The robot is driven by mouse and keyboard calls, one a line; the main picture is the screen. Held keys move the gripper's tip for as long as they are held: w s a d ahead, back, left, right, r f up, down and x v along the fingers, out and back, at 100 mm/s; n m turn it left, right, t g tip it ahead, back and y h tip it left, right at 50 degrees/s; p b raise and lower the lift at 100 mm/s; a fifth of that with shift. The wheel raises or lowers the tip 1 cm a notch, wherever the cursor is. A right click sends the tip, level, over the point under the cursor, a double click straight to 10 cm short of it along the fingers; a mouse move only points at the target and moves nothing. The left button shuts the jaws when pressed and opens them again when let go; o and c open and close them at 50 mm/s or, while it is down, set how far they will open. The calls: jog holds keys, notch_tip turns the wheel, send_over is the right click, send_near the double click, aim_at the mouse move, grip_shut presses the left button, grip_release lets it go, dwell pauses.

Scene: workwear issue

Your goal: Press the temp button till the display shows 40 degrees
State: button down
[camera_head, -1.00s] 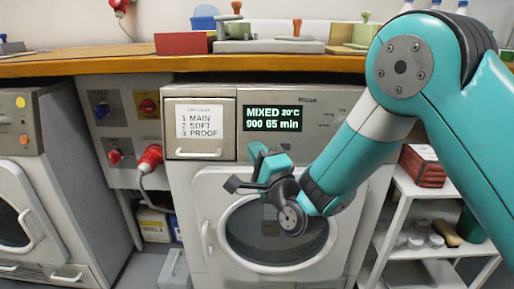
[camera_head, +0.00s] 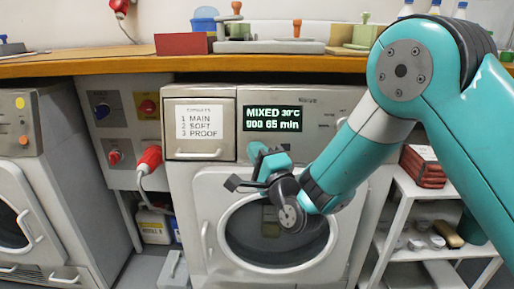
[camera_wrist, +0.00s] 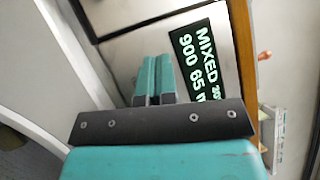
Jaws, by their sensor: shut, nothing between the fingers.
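The washing machine (camera_head: 212,256) has a dark display (camera_head: 271,118) that reads MIXED 30°C, 900, 65 min. My gripper (camera_head: 257,151) is in front of the machine, just below the display. In the wrist view the two teal fingers (camera_wrist: 155,61) are shut together and empty, with their tips over the pale panel beside the display. I cannot make out the temp button; it may be hidden behind the fingers. Whether the fingertips touch the panel cannot be told.
A drawer labelled MAIN, SOFT, PROOF (camera_head: 199,121) is left of the display. A wooden counter (camera_head: 120,66) with several items runs above. The round door (camera_head: 275,225) is below. A white shelf (camera_head: 430,255) stands right; a red plug (camera_head: 150,158) and another machine (camera_head: 20,140) are left.

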dwell(0.4)
jog(key=shift+s+r, duration=0.2)
jog(key=shift+s, duration=0.5)
jog(key=shift+s, duration=0.1)
jog(key=s, duration=0.1)
jog(key=s+r, duration=0.1)
jog(key=s, duration=0.1)
jog(key=s+p, duration=0.1)
jog(key=shift+s+a+r, duration=0.1)
jog(key=shift+s+r, duration=0.2)
dwell(3.2)
jog(key=s+b, duration=0.1)
jog(key=s+r+b, duration=0.1)
jog(key=s+b, duration=0.1)
jog(key=shift+s, duration=0.3)
